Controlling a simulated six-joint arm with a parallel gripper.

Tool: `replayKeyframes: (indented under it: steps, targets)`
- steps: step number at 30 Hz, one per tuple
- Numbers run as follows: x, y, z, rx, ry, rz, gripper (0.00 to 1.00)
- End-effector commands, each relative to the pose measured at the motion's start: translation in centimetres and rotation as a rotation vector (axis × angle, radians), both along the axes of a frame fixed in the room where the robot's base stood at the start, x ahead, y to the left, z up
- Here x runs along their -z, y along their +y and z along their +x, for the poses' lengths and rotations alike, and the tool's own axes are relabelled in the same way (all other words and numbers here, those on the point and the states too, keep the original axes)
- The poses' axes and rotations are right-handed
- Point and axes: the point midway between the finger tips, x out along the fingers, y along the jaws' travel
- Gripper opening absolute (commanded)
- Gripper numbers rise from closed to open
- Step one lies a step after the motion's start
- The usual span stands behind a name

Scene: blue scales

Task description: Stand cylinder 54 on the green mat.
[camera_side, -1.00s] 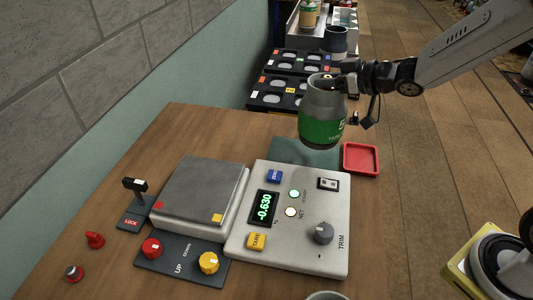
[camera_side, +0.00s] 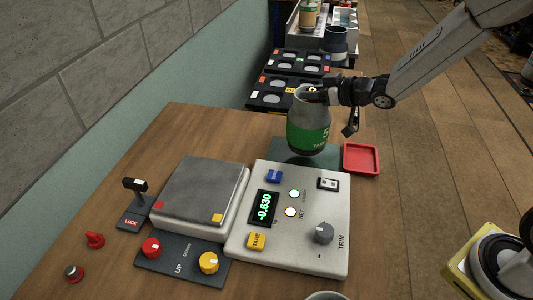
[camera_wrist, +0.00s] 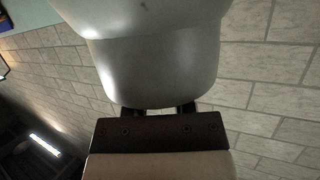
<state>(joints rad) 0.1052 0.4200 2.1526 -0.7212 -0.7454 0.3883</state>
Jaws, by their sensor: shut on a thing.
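The cylinder (camera_side: 308,131) is grey with a green label; a "5" shows at the label's edge and the rest of the number is turned out of sight. My gripper (camera_side: 314,95) is shut on its upper part and holds it upright. The green mat (camera_side: 327,160) is dark and lies behind the scale's panel, partly hidden by the cylinder. The cylinder's base appears over the mat; I cannot tell whether it touches. In the wrist view the grey cylinder (camera_wrist: 160,70) fills the space before my gripper (camera_wrist: 148,108).
A red tray (camera_side: 361,159) lies right of the mat. The scale's panel (camera_side: 296,215) reads -0.630, with a grey weighing plate (camera_side: 201,190) to its left. Black racks (camera_side: 275,95) with round slots stand at the back.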

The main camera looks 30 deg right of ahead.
Motion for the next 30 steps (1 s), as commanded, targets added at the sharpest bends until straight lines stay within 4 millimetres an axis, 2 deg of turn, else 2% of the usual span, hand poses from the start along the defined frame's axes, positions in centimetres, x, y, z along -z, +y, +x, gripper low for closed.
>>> replayKeyframes:
  steps: [3,12,27,28,30]
  targets:
    - [0.4,0.0,0.5,0.0,-0.005,0.002,0.0]
    - [3.1,0.0,0.5,0.0,-0.002,0.002,0.0]
    - [3.6,0.0,0.5,-0.001,-0.004,0.001,0.0]
    - [3.8,0.0,0.4,-0.001,0.001,0.0,0.35]
    - [3.8,0.0,0.4,-0.001,0.001,0.0,0.57]
